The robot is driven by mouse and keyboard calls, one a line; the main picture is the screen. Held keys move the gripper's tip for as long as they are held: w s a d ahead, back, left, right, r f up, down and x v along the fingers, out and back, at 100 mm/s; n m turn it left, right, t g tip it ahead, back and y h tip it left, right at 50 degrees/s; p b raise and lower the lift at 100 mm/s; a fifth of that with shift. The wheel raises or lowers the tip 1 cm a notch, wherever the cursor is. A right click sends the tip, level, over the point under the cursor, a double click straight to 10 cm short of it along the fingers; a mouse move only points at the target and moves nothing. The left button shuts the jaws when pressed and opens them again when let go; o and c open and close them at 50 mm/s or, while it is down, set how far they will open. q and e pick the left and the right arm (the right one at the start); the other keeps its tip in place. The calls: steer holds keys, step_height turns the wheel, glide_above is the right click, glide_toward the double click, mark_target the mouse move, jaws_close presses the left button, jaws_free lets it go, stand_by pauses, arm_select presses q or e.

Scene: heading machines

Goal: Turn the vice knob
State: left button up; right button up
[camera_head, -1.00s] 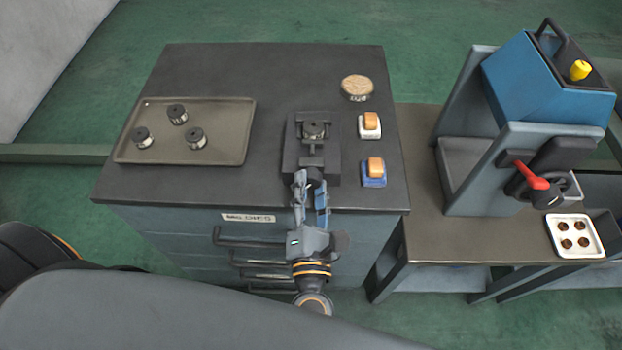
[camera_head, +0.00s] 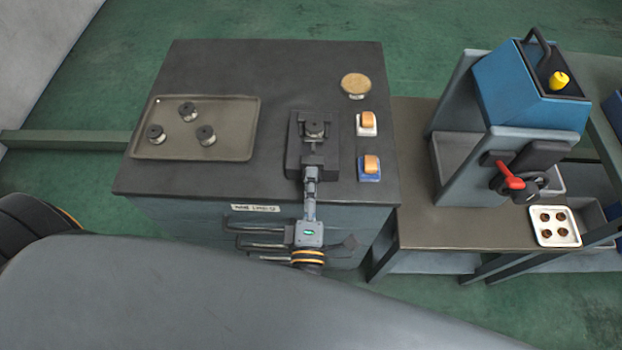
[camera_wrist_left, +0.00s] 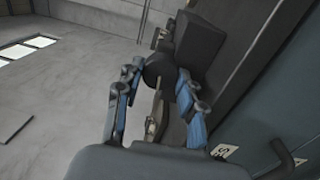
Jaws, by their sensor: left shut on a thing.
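The dark vice (camera_head: 327,165) sits near the front edge of the cabinet top, with a small round metal part (camera_head: 315,129) in its jaws. My left gripper (camera_head: 311,174) reaches the front of the vice from the near side and is shut on the vice knob. In the left wrist view the dark round knob (camera_wrist_left: 157,70) sits between the two blue-padded fingers of the gripper (camera_wrist_left: 160,82). In the head view the fingers line up one above the other and hide the knob. My right gripper is in neither view.
A tray (camera_head: 240,145) with several round metal parts lies left of the vice. An orange-topped white switch (camera_head: 366,129), an orange-topped blue one (camera_head: 369,175) and a round tan-topped item (camera_head: 355,85) are to the right. A blue machine (camera_head: 510,90) stands on the right bench.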

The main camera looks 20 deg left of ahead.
arm_select(q)
steer(key=shift+m, duration=0.3)
stand_by(0.4)
steer(key=o, duration=1.2)
steer(key=shift+w, duration=0.1)
steer(key=shift+s, duration=0.2)
steer(key=v, duration=1.1)
steer(key=shift+s+d, duration=0.15)
steer(key=shift+s, duration=0.2)
